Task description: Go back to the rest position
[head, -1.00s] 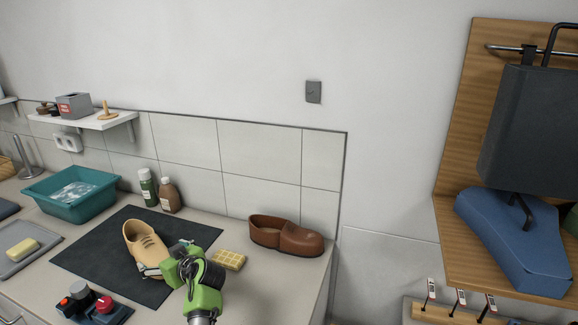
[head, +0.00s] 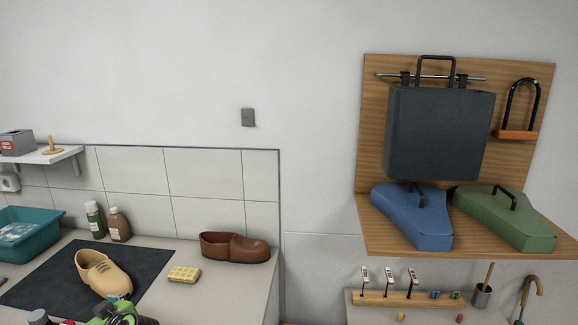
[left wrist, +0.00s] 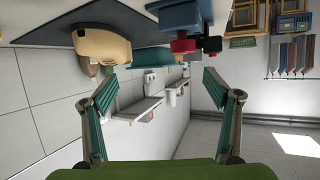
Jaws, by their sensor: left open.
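My left gripper (left wrist: 165,105) is open and empty in the left wrist view, its two fingers spread wide apart. The tan shoe lies on the dark mat (head: 45,272) on the counter and also shows at the upper left of the left wrist view (left wrist: 100,44), apart from the fingers. My right gripper is in neither view.
A brown shoe (head: 236,247) and a yellow sponge (head: 184,273) are on the counter, right of the mat. A teal basin (head: 25,236) stands at the left. A wooden wall board (head: 372,130) holds a dark case (head: 440,135), with blue (head: 413,217) and green (head: 505,218) cases below.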

